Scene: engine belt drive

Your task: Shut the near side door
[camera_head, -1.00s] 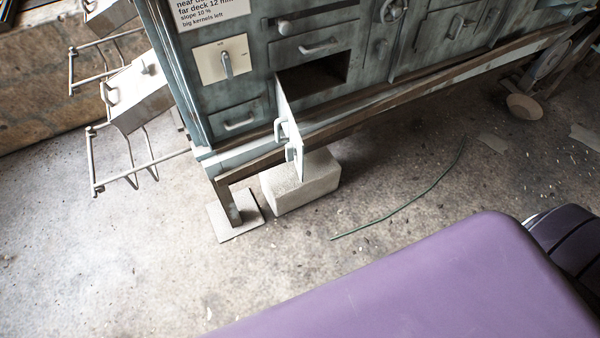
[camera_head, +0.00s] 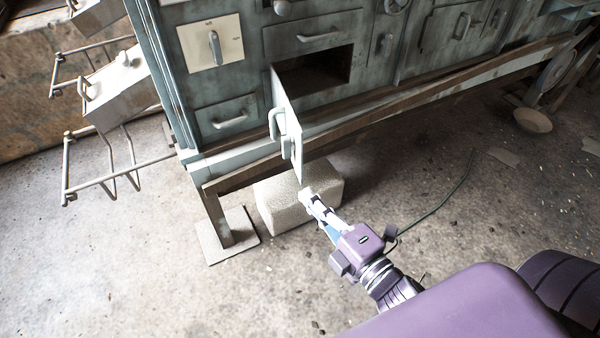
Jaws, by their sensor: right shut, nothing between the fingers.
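The near side door (camera_head: 287,121) is a pale panel on the green-grey machine (camera_head: 374,82). It stands open, swung out toward me from the left side of a dark opening (camera_head: 316,70). A light handle (camera_head: 274,124) sticks out on its left side, and another light bracket shows by its lower edge. My right gripper (camera_head: 306,193) is shut and empty, with its fingertips just below the door's lower near corner. I cannot tell whether it touches the door. My left gripper is not in view.
A pale block (camera_head: 325,190) lies on the floor under the machine, behind my right gripper. A machine leg on a foot plate (camera_head: 240,247) stands left of it. Wire-framed boxes (camera_head: 118,90) jut out at the left. A green cord (camera_head: 440,205) lies on open floor.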

